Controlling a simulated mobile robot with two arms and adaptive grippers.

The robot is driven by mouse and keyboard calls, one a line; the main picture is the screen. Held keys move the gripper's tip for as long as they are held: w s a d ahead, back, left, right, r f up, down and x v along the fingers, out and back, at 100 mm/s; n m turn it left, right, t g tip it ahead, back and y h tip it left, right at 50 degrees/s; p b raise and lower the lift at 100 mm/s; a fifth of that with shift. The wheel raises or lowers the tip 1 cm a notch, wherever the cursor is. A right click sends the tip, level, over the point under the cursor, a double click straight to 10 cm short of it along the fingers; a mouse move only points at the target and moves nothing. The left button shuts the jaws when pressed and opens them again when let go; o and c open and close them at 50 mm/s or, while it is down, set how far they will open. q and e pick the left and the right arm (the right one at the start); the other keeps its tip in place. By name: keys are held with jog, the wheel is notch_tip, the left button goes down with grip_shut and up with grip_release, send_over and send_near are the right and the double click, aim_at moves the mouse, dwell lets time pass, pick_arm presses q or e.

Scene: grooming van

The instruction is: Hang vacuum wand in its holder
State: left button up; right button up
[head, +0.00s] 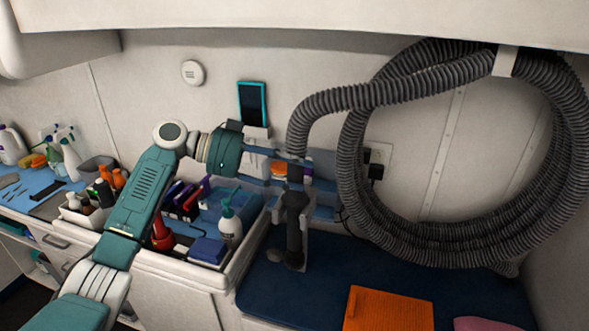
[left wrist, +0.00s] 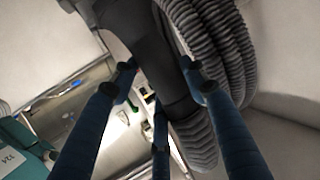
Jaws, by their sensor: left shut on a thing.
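The vacuum wand (head: 294,212) is a black tube with a wider foot, hanging upright in the head view above the dark blue counter. A grey ribbed hose (head: 330,99) runs from its top. My left gripper (head: 298,178) comes in from the left with blue fingers around the wand's upper part, shut on it. In the left wrist view the fingers (left wrist: 165,88) lie on both sides of the dark wand (left wrist: 140,35). A pale upright piece (head: 305,243) shows behind the wand's lower part; I cannot tell if it is the holder or if they touch. My right gripper is out of view.
The hose loops hang on the right wall from a white strap (head: 505,61). A white tray (head: 180,262) with bottles and brushes stands left of the wand. An orange folded towel (head: 388,309) lies at the front of the counter (head: 290,300). A wall outlet (head: 377,155) is behind.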

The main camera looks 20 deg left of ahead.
pick_arm(q)
jog(key=shift+r, duration=0.15)
jog(key=o, duration=1.6)
jog(key=shift+s, duration=0.1)
jog(key=o, duration=0.4)
jog(key=shift+a, duration=0.15)
jog(key=shift+b+v, duration=0.3)
jog(key=shift+v, duration=4.55)
